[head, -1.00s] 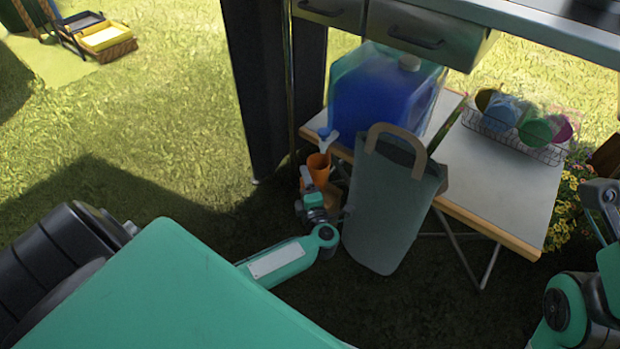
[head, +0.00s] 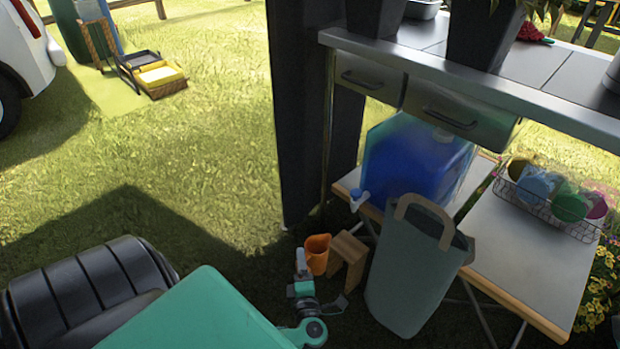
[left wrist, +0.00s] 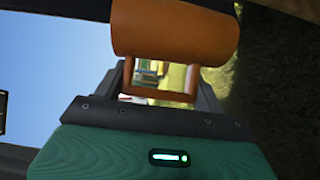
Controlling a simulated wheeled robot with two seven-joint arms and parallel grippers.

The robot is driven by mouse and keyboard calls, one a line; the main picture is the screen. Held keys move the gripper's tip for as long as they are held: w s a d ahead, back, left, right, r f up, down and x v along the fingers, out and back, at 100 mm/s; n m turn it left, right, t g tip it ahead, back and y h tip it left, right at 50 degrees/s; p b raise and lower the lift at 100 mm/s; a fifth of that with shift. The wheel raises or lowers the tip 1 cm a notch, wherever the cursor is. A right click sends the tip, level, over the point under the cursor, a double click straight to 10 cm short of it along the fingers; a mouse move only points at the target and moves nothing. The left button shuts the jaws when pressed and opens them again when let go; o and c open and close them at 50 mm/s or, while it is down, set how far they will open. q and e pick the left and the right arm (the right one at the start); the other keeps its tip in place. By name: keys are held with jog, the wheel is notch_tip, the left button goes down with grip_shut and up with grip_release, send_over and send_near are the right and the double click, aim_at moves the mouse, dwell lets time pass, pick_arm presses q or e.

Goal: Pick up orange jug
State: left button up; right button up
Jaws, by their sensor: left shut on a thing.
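The orange jug (head: 317,252) is in the head view, left of a small wooden stand and below and left of the blue water container's tap. My left gripper (head: 303,268) is at the jug's left side, shut on it; its fingers are partly hidden. In the left wrist view the jug (left wrist: 175,30) fills the top middle, with its squared handle (left wrist: 160,96) between the fingers of the gripper (left wrist: 162,88). My right gripper is not in view.
The small wooden stand (head: 348,256) is right beside the jug. A grey-green bag (head: 408,270) leans at the folding table (head: 505,255). The blue water container (head: 415,160) and a wire basket of cups (head: 550,208) stand on the table. A dark post (head: 300,120) rises behind; grass lies open leftward.

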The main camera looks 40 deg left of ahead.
pick_arm(q)
jog(key=shift+s+a+p, duration=0.1)
jog(key=shift+s+p, duration=0.2)
jog(key=shift+s, duration=1.05)
